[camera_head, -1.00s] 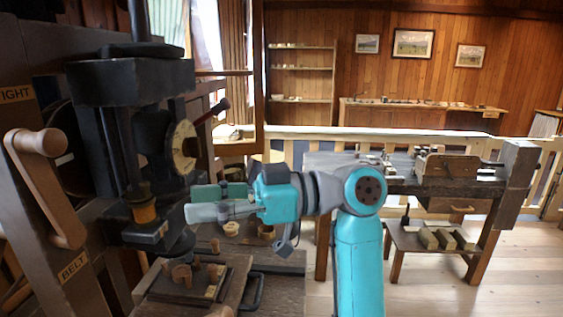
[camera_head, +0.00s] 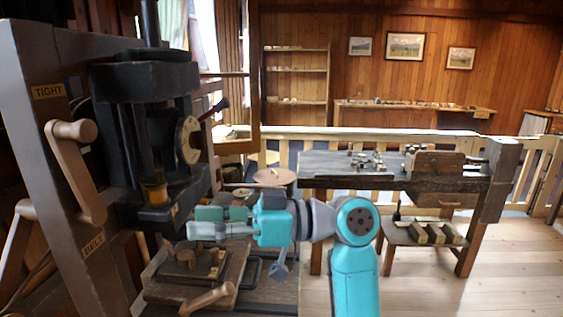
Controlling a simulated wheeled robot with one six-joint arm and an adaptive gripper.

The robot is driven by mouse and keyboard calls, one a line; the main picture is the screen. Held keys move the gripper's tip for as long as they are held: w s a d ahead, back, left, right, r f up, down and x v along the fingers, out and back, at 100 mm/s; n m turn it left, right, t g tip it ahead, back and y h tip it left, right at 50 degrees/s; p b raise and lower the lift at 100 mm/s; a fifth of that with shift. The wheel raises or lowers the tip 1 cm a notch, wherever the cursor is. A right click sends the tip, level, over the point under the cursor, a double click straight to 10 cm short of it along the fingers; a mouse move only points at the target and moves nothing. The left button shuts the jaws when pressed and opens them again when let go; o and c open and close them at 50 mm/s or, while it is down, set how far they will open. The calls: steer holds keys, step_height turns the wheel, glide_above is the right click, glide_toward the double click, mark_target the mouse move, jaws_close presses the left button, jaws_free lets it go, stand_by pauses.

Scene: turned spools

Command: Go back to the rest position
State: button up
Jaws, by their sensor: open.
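My gripper (camera_head: 194,222) is open and empty. It points left, its fingers level, one above the other in the picture, in front of the dark machine's lower part. My turquoise arm (camera_head: 354,270) comes up from below. Small brown wooden pieces (camera_head: 185,257) stand on a board (camera_head: 160,284) below the fingers. They look apart from the gripper. I cannot tell how far the fingertips are from the machine.
The dark machine (camera_head: 143,82) with labels "TIGHT" and "BELT" and a wooden crank (camera_head: 77,170) fills the left. A workbench (camera_head: 325,166) with tools stands right. A round stool top (camera_head: 272,177) is behind my gripper. The plank floor (camera_head: 430,285) is clear at lower right.

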steer(key=w+d+f+m+t+h, duration=0.15)
steer(key=f+m+t, duration=0.35)
steer(key=f, duration=0.5)
steer(key=w+d+f+m+t, duration=0.25)
steer(key=f+m+t, duration=0.25)
steer(key=f, duration=0.5)
steer(key=s+d+f+m+t+h, duration=0.35)
steer(key=d+f, duration=0.25)
steer(key=f, duration=0.3)
steer(key=s+d+f+m+t+h, duration=0.2)
steer(key=s+d+f+m+h, duration=0.25)
steer(key=f, duration=0.55)
steer(key=s+d+f+m+h, duration=0.1)
steer(key=s+d+f+h, duration=0.3)
steer(key=s, duration=0.4)
steer(key=s+d+f+m+h, duration=0.1)
steer(key=s+d+f+h, duration=0.15)
steer(key=s+d, duration=0.5)
steer(key=s+d+r+n+h, duration=0.1)
steer(key=s+r, duration=0.2)
steer(key=s, duration=0.6)
steer(key=s+d+r+n+h, duration=0.1)
steer(key=s+d+r, duration=0.1)
steer(key=s, duration=0.8)
steer(key=shift+d+r+t, duration=0.25)
steer(key=shift+r+t, duration=0.2)
